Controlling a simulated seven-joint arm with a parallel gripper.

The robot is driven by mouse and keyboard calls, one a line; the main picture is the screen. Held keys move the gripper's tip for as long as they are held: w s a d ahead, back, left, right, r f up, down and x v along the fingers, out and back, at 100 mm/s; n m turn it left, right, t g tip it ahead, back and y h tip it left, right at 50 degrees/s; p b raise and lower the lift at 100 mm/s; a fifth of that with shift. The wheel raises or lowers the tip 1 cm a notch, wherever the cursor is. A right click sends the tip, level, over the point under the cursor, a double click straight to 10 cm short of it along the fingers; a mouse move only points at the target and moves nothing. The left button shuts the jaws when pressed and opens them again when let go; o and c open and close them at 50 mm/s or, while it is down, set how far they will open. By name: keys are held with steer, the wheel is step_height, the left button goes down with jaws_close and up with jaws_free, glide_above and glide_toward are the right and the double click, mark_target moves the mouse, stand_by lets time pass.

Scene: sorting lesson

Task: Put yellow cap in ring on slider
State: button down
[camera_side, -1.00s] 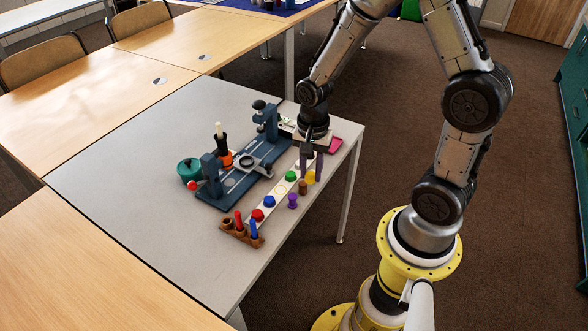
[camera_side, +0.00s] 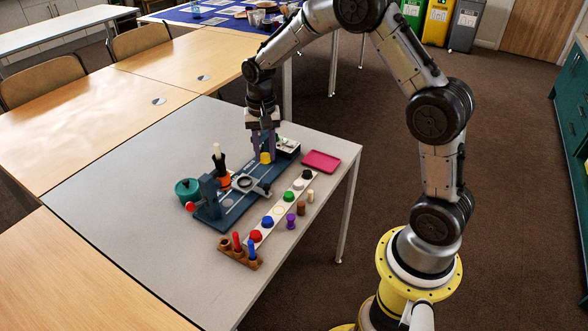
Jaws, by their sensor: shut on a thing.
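The yellow cap (camera_side: 265,157) is held between the fingertips of my gripper (camera_side: 264,150). My gripper is shut on it, above the far part of the blue slider base (camera_side: 227,207). The ring on the slider (camera_side: 244,182) is a grey ring on a carriage with a side handle, to the lower left of the cap and apart from it. My gripper hides much of the upright at the base's far end. Whether the cap touches anything below it, I cannot tell.
A white strip (camera_side: 279,210) carries several coloured caps to the right of the slider. A purple peg (camera_side: 291,221), brown peg (camera_side: 301,208), wooden block with pegs (camera_side: 240,255), green pot (camera_side: 187,190) and pink tray (camera_side: 321,161) stand around. The table's near left is clear.

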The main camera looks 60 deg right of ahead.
steer(key=w+d+f+n, duration=0.1)
steer(key=w+f, duration=0.2)
steer(key=w, duration=0.5)
glide_above(245, 182)
steer(key=shift+a+f, duration=0.1)
steer(key=shift+f, duration=5.05)
steer(key=shift+f, duration=0.3)
steer(key=shift+c, duration=0.7)
jaws_free()
steer(key=shift+r, duration=0.1)
step_height(245, 182, up, 7)
